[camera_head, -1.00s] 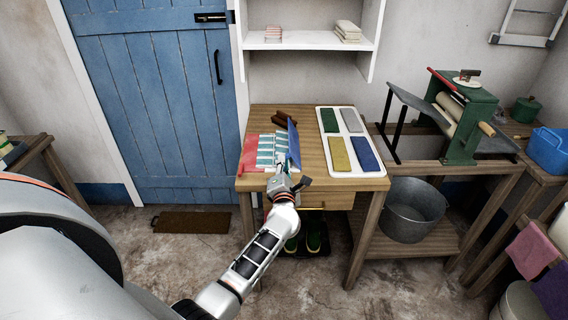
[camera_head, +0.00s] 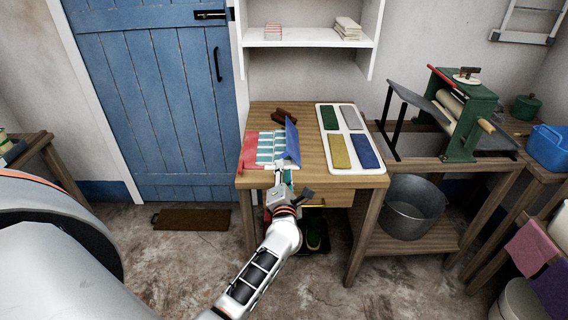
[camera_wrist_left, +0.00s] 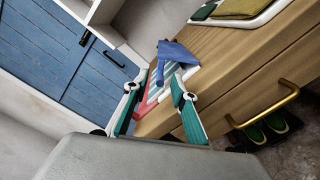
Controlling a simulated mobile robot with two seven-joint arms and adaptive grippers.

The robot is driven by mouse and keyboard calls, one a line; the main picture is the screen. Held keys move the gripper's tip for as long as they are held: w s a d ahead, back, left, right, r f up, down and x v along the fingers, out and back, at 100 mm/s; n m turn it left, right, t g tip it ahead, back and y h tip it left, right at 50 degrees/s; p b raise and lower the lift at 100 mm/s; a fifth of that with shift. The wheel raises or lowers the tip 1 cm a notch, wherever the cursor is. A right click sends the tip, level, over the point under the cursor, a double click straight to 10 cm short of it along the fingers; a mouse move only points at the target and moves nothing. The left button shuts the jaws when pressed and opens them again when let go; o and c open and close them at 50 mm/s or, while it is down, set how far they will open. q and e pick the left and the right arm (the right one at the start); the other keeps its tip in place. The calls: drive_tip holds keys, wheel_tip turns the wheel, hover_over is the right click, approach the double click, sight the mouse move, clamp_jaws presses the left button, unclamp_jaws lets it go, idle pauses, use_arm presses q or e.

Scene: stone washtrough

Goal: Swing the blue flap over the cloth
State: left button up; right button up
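The blue flap (camera_head: 292,141) stands raised and tilted along the right side of the striped teal and white cloth (camera_head: 265,149) on the wooden table. A red flap (camera_head: 248,153) lies out to the left of the cloth. In the left wrist view the blue flap (camera_wrist_left: 177,53) rises beyond my fingers, with part of the cloth and the red flap (camera_wrist_left: 147,107) below it. My left gripper (camera_head: 279,170) is at the table's front edge, just in front of the cloth. Its fingers (camera_wrist_left: 153,84) are apart with nothing held between them. My right gripper is not in view.
A white tray (camera_head: 355,172) with green, grey, yellow and blue blocks lies to the right of the cloth. Brown rolled pieces (camera_head: 285,115) lie behind it. A drawer handle (camera_wrist_left: 270,105) sits on the table front. A shelf (camera_head: 308,42) hangs above.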

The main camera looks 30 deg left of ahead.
use_arm(q)
drive_tip(key=v, duration=0.6)
idle(0.9)
drive_tip(key=s+d+f+m+t+h, duration=0.1)
drive_tip(key=s+d+f+m+h, duration=0.45)
drive_tip(key=m, duration=0.65)
drive_tip(key=s+d+f+m+h, duration=0.2)
drive_tip(key=s+d+m+h, duration=0.5)
drive_tip(key=m, duration=0.5)
drive_tip(key=s+d+f+m+g, duration=0.2)
drive_tip(key=s+f+m+g, duration=0.3)
drive_tip(key=s+f+m, duration=0.6)
drive_tip(key=shift+s+f+g, duration=0.3)
drive_tip(key=shift+s+f, duration=0.1)
drive_tip(key=shift+s, duration=0.8)
